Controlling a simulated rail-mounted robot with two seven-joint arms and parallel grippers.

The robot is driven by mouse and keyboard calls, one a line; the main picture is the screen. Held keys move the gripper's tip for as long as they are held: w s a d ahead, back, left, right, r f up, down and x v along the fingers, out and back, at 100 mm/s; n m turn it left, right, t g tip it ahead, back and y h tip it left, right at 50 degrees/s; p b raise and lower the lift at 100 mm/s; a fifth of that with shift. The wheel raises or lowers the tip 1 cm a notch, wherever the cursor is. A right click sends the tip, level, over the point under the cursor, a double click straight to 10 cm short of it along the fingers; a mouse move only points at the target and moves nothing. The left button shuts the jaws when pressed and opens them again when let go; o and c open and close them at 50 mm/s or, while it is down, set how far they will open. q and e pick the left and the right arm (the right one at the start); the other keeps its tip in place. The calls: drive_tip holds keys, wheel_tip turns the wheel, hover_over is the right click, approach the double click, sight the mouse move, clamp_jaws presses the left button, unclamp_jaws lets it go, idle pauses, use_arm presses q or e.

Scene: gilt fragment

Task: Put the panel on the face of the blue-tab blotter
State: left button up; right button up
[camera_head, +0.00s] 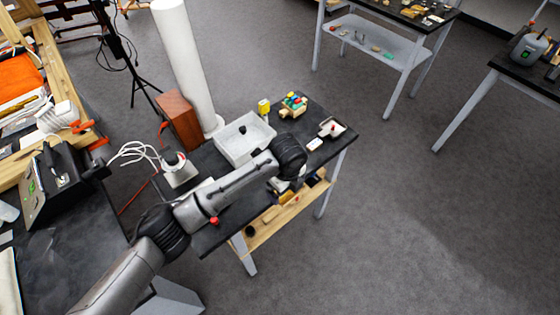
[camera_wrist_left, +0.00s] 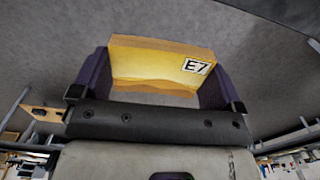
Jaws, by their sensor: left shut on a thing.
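The panel (camera_wrist_left: 145,66) is a gold-yellow piece with a brownish edge and a white label reading "E7". My left gripper (camera_wrist_left: 155,78) is shut on it, with one dark finger at each side. In the head view my left arm comes in from the lower left and reaches over the dark table (camera_head: 225,228). No blue tab is discernible. My right gripper is not in view.
A white tray (camera_head: 232,150) stands on the table beside my arm. Behind it are a wooden block holder (camera_head: 293,108) with coloured pieces and a small tray (camera_head: 332,128). A tall white cylinder (camera_head: 185,65) and a reddish-brown box (camera_head: 180,122) stand at the back left.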

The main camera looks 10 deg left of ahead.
use_arm(q)
drive_tip(key=shift+d+r, duration=0.25)
drive_tip(key=shift+d, duration=0.1)
drive_tip(key=shift+n, duration=0.3)
drive_tip(key=n, duration=0.6)
drive_tip(key=shift+s+d, duration=0.1)
drive_tip(key=shift+s, duration=0.05)
drive_tip(key=n, duration=0.3)
drive_tip(key=shift+s+d+r+n, duration=0.1)
drive_tip(key=shift+s+d+n, duration=0.15)
drive_tip(key=shift+s+n, duration=0.1)
drive_tip(key=shift+s+d+r+n, duration=0.15)
drive_tip(key=shift+s+d+n, duration=0.1)
drive_tip(key=shift+n, duration=0.5)
drive_tip(key=s+r+n, duration=0.6)
drive_tip(key=s+n, duration=0.3)
drive_tip(key=n, duration=0.3)
drive_tip(key=w+a+r+n, duration=0.1)
drive_tip(key=w+a+r, duration=0.2)
drive_tip(key=a+r, duration=1.1)
drive_tip(key=s+r+p, duration=0.4)
drive_tip(key=r+p, duration=0.6)
drive_tip(key=p, duration=0.3)
drive_tip(key=s+a+r+p, duration=0.1)
drive_tip(key=s+r+p, duration=0.3)
drive_tip(key=r+p, duration=0.7)
drive_tip(key=p, duration=0.2)
drive_tip(key=shift+s+a+p, duration=0.2)
drive_tip(key=shift+s+p, duration=0.15)
